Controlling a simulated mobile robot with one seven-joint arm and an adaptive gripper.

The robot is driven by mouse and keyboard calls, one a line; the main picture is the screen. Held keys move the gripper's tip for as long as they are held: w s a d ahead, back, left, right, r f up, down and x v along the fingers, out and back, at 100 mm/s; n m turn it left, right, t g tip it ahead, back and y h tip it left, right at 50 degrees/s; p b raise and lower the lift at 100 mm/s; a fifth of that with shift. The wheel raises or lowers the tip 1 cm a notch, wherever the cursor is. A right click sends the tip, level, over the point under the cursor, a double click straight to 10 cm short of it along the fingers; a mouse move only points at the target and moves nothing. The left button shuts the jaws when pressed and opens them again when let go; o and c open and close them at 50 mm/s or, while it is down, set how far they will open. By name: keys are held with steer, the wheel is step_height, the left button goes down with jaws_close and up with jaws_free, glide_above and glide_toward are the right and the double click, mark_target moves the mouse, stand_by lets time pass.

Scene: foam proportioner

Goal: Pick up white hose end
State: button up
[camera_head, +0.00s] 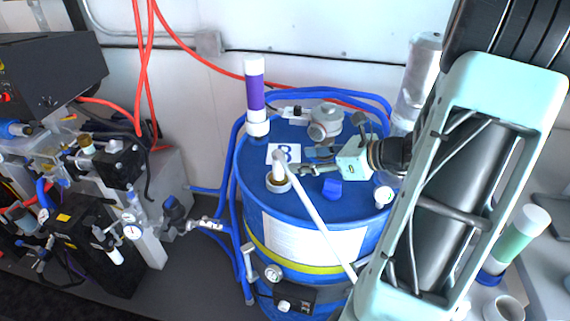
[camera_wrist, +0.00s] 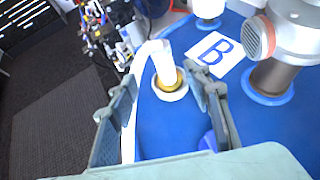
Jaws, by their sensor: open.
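The white hose (camera_head: 318,221) rises along the front of the blue drum (camera_head: 330,205) and bends over at the top. Its white hose end (camera_wrist: 165,64) points down into a brass-coloured ring with a white collar (camera_wrist: 171,91) on the drum top. My gripper (camera_head: 306,169) reaches in from the right, just above the drum top and beside the hose end. In the wrist view my gripper (camera_wrist: 162,80) is open, with one finger on each side of the hose end. The hose also passes close to the left finger; I cannot tell whether they touch.
A purple-and-white cylinder (camera_head: 255,95) and a grey fitting (camera_head: 325,121) stand at the back of the drum. A blue cap (camera_head: 331,188) is just below my gripper. Blue hoses (camera_head: 239,150) run around the drum. Black machinery with gauges (camera_head: 110,190) stands left.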

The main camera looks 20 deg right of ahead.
mark_target(283, 159)
steer(key=x, duration=0.4)
steer(key=shift+w+a+f, duration=0.2)
steer(key=shift+w+a, duration=0.05)
steer(key=shift+a, duration=0.05)
steer(key=shift+d+p+x, duration=0.1)
steer(key=shift+p+x, duration=0.15)
steer(key=shift+x, duration=1.1)
steer(key=shift+d+p+x, duration=0.15)
steer(key=shift+p+x, duration=0.05)
steer(key=shift+x, duration=1.15)
steer(key=shift+w+r, duration=0.1)
steer(key=shift+w, duration=0.1)
jaws_close()
